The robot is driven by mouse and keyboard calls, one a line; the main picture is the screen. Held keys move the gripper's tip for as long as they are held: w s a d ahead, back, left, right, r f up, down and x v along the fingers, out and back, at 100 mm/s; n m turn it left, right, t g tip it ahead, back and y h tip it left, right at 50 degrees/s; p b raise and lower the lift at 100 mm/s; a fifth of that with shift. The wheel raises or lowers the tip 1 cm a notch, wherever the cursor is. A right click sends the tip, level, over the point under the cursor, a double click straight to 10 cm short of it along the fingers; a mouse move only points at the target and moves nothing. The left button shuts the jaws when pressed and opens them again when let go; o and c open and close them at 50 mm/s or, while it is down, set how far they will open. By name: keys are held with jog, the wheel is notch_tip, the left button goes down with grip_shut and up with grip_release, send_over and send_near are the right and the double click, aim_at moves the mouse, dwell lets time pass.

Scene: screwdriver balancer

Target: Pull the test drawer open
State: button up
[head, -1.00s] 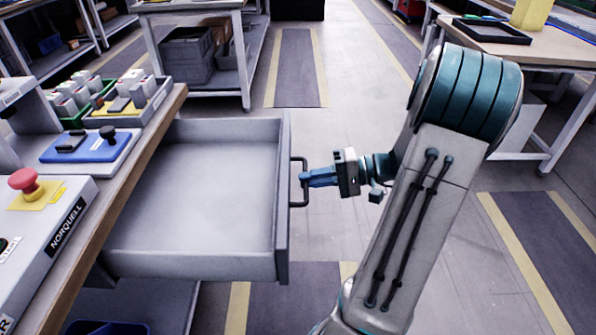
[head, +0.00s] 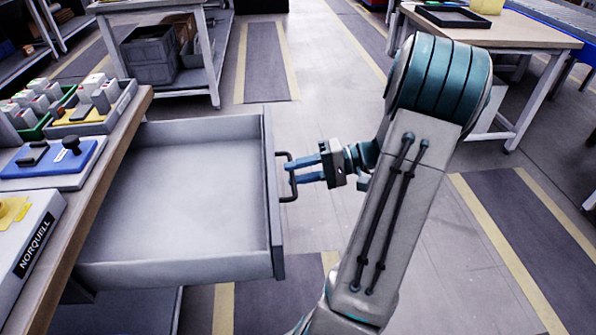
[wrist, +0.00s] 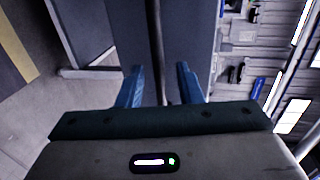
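The grey test drawer (head: 185,190) stands pulled well out from the bench in the head view, and its inside is empty. Its dark bar handle (head: 284,198) is on the front panel (head: 271,190). My gripper (head: 291,172) is at the handle, with its two blue fingers apart. In the wrist view, my gripper (wrist: 159,72) shows the fingers spread, with the dark handle bar (wrist: 157,45) running between them and gaps on both sides. Whether either finger touches the bar is hard to tell.
The wooden bench edge (head: 85,210) is at left, with a blue fixture (head: 50,165), a tray of grey parts (head: 95,108) and a white labelled box (head: 30,235). Another table (head: 510,35) stands at the back right.

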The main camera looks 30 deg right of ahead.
jog(key=p+v, duration=0.3)
jog(key=v, duration=1)
jog(key=shift+d, duration=0.4)
jog(key=shift+s, duration=0.15)
jog(key=w+a+r+n+g+h+p, duration=0.1)
jog(key=a+r+g+h+p, duration=0.25)
jog(key=a+r+p, duration=0.35)
jog(key=w+a+r+n+g+h+p, duration=0.15)
jog(key=a+r+g+p, duration=0.3)
jog(key=a, duration=0.55)
jog(key=s+a+r+n+t+h+p, duration=0.1)
jog(key=s+a+r+t+h+p, duration=0.1)
jog(key=a+r+p, duration=0.4)
jog(key=s+a+r+n+t+h+p, duration=0.1)
jog(key=s+a+r+h+p, duration=0.3)
jog(key=r+p, duration=0.4)
notch_tip(320, 180, up, 3)
jog(key=a+h, duration=0.1)
jog(key=h, duration=0.1)
jog(key=shift+s+a+n+t+h, duration=0.3)
jog(key=shift+a+n+t+h, duration=0.05)
jog(key=shift+t+h, duration=0.05)
jog(key=shift+a, duration=0.1)
